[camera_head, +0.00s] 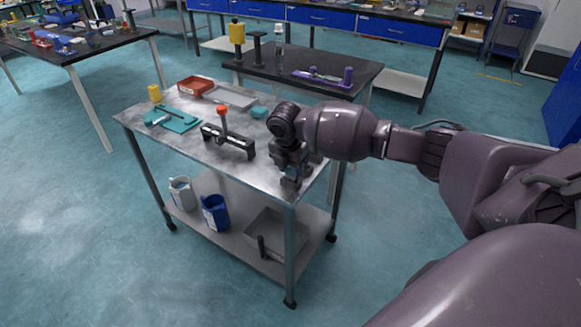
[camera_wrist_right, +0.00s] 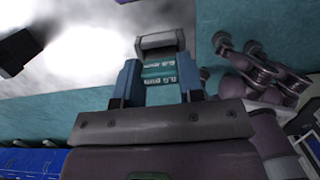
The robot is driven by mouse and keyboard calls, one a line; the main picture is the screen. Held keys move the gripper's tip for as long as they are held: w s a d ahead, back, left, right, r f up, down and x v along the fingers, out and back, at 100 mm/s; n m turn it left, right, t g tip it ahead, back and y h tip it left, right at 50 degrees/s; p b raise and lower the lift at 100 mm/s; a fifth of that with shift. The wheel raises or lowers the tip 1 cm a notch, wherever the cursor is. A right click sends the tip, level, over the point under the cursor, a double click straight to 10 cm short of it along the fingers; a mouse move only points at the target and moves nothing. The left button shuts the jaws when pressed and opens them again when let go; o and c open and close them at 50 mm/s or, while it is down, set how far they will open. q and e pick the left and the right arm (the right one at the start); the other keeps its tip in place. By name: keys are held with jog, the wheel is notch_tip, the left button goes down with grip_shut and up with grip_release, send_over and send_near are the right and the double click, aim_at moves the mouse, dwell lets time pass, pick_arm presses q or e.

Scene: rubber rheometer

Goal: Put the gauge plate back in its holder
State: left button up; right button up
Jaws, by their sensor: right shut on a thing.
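My right gripper (camera_head: 291,172) is over the front right corner of the metal cart top, pointing down. In the right wrist view its blue-grey fingers (camera_wrist_right: 158,82) are shut on a small piece with teal bands and white lettering, which I take for the gauge plate (camera_wrist_right: 160,71). A grey block-like end (camera_wrist_right: 160,42) shows just beyond the fingertips; I cannot tell whether it belongs to the plate. In the head view the gripper hides the plate. No thing is clearly recognisable as the holder. My left gripper is not in view.
The cart top (camera_head: 187,152) carries a black bracket (camera_head: 228,141) with an orange-red knob, a teal tray (camera_head: 172,121), a red tray (camera_head: 195,86), a grey tray (camera_head: 231,97), a yellow cylinder (camera_head: 155,93) and a teal block (camera_head: 258,112). A black table (camera_head: 300,70) stands behind.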

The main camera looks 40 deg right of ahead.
jog(key=shift+f, duration=0.2)
jog(key=o, duration=1)
jog(key=shift+r, duration=0.15)
